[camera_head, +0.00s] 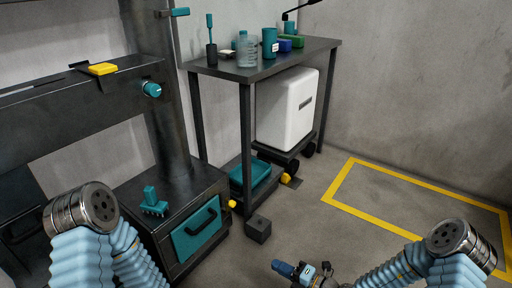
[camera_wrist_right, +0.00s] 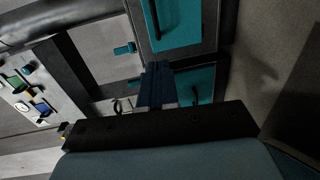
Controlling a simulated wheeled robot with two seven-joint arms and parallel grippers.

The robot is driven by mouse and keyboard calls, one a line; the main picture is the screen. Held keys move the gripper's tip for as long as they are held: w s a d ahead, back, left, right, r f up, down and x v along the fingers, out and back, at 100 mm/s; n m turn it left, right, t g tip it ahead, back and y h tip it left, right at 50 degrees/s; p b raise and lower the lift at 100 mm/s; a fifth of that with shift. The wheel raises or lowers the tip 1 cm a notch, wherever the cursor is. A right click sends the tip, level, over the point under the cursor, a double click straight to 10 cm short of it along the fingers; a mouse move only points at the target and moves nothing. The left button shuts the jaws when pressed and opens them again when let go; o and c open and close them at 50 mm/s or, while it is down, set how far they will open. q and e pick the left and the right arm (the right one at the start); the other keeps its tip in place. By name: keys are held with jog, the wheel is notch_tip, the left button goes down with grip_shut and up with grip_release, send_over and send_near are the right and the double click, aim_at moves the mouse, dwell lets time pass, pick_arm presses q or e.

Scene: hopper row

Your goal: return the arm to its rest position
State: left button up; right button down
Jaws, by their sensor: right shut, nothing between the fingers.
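My right arm comes in at the lower right of the head view, its blue ribbed sleeve bent low toward the middle. My right gripper (camera_head: 284,268) is at the bottom edge, low over the floor, with its blue fingers pointing left toward the dark cabinet. In the right wrist view its fingers (camera_wrist_right: 156,86) are together and hold nothing. Of my left arm only the upper part shows at the lower left; its gripper is out of the picture.
A dark cabinet with a teal door (camera_head: 196,231) stands left of the right gripper. A small dark block (camera_head: 258,229) lies on the floor. A table (camera_head: 262,67) with bottles and a white container (camera_head: 287,108) stand behind. The yellow-outlined floor area (camera_head: 420,205) is clear.

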jog(key=s+a+f+n+g+p, duration=0.15)
jog(key=s+a+n+g, duration=0.25)
jog(key=s+n+g, duration=0.55)
jog(key=s+d+f+n+g+h+p, duration=0.2)
jog(key=s+f+n+g+h, duration=0.15)
jog(key=s+n, duration=0.8)
jog(key=w+d+n+t+h+p, duration=0.1)
jog(key=d+n+t+h, duration=0.1)
jog(key=n, duration=0.8)
jog(key=w+d+n+t+h, duration=0.2)
jog(key=d+n+h, duration=0.1)
jog(key=n, duration=0.7)
jog(key=shift+w+d+f+h+p, duration=0.15)
jog(key=shift+w+d+h+p, duration=0.2)
jog(key=shift+d, duration=0.4)
jog(key=shift+s+f, duration=0.1)
